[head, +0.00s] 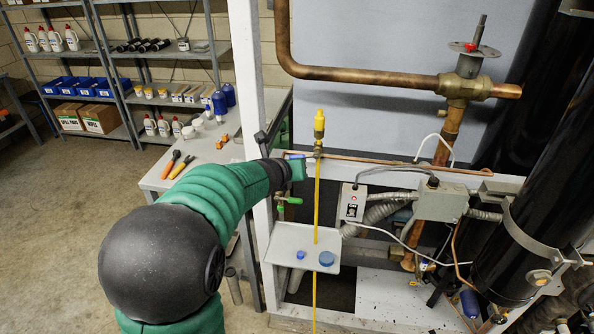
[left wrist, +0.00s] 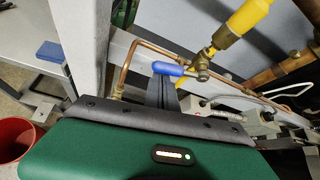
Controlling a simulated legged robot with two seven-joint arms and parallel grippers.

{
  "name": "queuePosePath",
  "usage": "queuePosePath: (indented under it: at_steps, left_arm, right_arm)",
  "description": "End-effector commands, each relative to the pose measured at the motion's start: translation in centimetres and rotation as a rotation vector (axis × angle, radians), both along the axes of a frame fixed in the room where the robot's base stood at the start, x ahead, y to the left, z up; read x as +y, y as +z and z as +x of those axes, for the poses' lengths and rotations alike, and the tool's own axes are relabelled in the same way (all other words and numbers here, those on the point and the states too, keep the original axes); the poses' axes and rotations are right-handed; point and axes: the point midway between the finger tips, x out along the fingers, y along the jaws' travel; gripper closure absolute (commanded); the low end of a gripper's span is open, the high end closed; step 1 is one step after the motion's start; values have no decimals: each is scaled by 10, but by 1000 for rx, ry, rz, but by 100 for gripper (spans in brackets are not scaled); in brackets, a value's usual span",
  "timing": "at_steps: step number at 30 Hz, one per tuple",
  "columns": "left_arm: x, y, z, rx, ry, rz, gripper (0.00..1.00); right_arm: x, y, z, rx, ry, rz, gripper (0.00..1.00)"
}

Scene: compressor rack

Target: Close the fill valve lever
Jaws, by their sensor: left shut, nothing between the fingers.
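A blue lever handle (left wrist: 168,69) sits on a small brass valve (left wrist: 202,66) under a yellow fitting (left wrist: 240,22) in the left wrist view. The lever lies sideways, pointing left from the valve, across the line of the yellow fitting. In the head view, the valve (head: 318,149) is below the yellow fitting (head: 319,122), and the blue lever (head: 296,156) is partly hidden by my gripper. My left gripper (left wrist: 162,92) is shut and empty, with its dark fingers just below the lever; I cannot tell if they touch. My right gripper is not in view.
A white frame post (head: 250,80) stands left of the valve. A copper pipe (head: 400,163) runs right from it. A green-handled valve (head: 290,201) and a small shelf (head: 290,240) are below. A grey switch box (head: 352,202) is to the right. A workbench (head: 205,155) stands behind left.

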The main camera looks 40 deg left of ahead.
Motion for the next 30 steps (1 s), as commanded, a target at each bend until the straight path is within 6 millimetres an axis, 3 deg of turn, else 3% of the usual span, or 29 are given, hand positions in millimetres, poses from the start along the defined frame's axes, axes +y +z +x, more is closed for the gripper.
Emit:
queuePosePath:
  at_steps: [10,30]
  left_arm:
    - [2,12,-1,-6,-1,-2,100]
    - [2,12,-1,-6,-2,-3,100]
  right_arm:
    - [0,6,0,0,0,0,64]
    - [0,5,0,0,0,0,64]
